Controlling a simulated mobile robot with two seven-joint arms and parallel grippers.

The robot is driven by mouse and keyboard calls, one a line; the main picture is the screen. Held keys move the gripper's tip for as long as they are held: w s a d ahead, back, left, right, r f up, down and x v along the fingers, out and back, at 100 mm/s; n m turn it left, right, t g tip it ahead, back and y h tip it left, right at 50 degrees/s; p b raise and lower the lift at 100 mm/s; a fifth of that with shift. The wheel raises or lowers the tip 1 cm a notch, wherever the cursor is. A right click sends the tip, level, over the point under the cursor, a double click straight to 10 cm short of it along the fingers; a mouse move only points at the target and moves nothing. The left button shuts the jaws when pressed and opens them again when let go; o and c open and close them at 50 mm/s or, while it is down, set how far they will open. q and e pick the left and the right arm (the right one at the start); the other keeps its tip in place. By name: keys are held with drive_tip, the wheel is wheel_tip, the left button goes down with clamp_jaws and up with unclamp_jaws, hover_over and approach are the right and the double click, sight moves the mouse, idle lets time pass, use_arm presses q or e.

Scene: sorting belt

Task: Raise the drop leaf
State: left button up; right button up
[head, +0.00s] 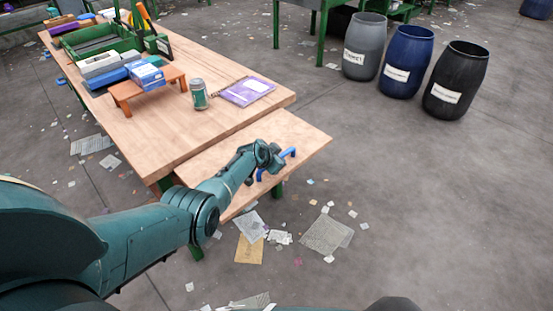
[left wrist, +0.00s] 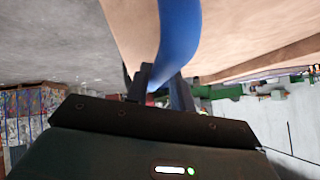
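The drop leaf (head: 300,137) is a light wooden panel at the near right end of the workbench (head: 225,125). It is out from the bench, its surface slightly below the bench top, whose edge shows along the seam. Whether it is fully level I cannot tell. A blue handle (head: 291,153) is on the leaf's outer edge. My left gripper (head: 272,163) is at this handle. In the left wrist view the blue handle (left wrist: 178,40) runs down between the two dark fingers (left wrist: 160,88), which are close around it. My right gripper is not in view.
On the bench are a can (head: 199,94), a purple notebook (head: 247,91), a small orange stand (head: 160,88) with blue boxes, and a green crate (head: 95,42). Three barrels, grey (head: 364,47), blue (head: 406,62) and black (head: 456,80), stand at right. Papers litter the floor.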

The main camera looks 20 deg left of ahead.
use_arm(q)
drive_tip(key=o, duration=0.3)
